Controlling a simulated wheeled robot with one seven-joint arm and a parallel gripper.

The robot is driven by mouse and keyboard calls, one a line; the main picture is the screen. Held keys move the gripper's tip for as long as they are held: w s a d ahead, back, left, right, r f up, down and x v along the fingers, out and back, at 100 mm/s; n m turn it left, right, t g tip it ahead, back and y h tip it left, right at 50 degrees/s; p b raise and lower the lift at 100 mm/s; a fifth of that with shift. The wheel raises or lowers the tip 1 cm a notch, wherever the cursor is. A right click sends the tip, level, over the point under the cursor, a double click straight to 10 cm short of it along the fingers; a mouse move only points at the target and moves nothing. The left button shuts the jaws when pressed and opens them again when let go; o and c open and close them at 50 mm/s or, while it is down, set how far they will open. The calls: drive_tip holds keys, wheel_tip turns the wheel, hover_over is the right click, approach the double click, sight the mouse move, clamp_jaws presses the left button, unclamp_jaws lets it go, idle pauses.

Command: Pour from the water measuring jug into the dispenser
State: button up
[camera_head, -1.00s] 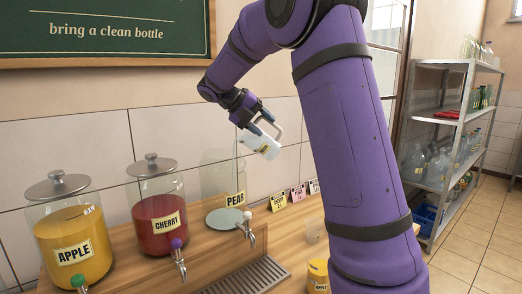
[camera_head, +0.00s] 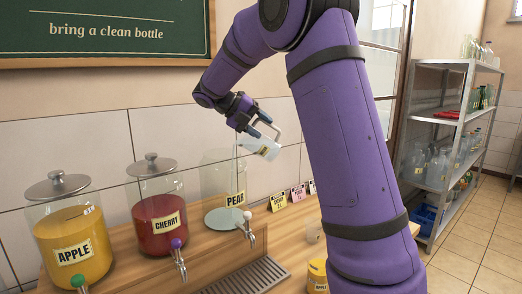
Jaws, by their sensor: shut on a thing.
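My gripper (camera_head: 255,127) is shut on a clear-white measuring jug (camera_head: 262,147) with a small yellow label too small to read. The jug is tilted, with its mouth toward the left, above the open top of the PEAR dispenser (camera_head: 213,180). A faint pale line runs down from the jug's mouth in front of the PEAR label; it looks like a thin stream. The PEAR dispenser is clear glass without a lid, with a pale grey-green layer at its bottom and a white-knobbed tap (camera_head: 248,218).
The lidded APPLE dispenser (camera_head: 75,245) and CHERRY dispenser (camera_head: 160,215) stand to the left. A drip tray (camera_head: 250,277), small cards (camera_head: 279,202) and a yellow APPLE jug (camera_head: 317,272) are on the counter. A metal shelf (camera_head: 436,120) stands at right.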

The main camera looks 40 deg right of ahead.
sight(251, 126)
drive_tip(key=shift+a+r, duration=0.1)
drive_tip(key=shift+r, duration=0.05)
drive_tip(key=shift+w+a+r+g+h, duration=0.2)
drive_tip(key=shift+a+r+g+h, duration=0.15)
drive_tip(key=shift+h, duration=0.55)
idle(0.9)
drive_tip(key=shift+r, duration=0.15)
drive_tip(key=shift+w+a+r+g+h, duration=0.2)
drive_tip(key=shift+a+r+g+h, duration=0.15)
drive_tip(key=shift+h, duration=0.25)
idle(1.0)
drive_tip(key=shift+a, duration=0.15)
drive_tip(key=shift+w+a+r+h, duration=0.1)
drive_tip(key=shift+r+h, duration=0.05)
drive_tip(key=shift+h, duration=0.15)
idle(0.4)
drive_tip(key=shift+w+a+g, duration=0.1)
drive_tip(key=shift+a+g, duration=0.05)
drive_tip(key=shift+g, duration=0.15)
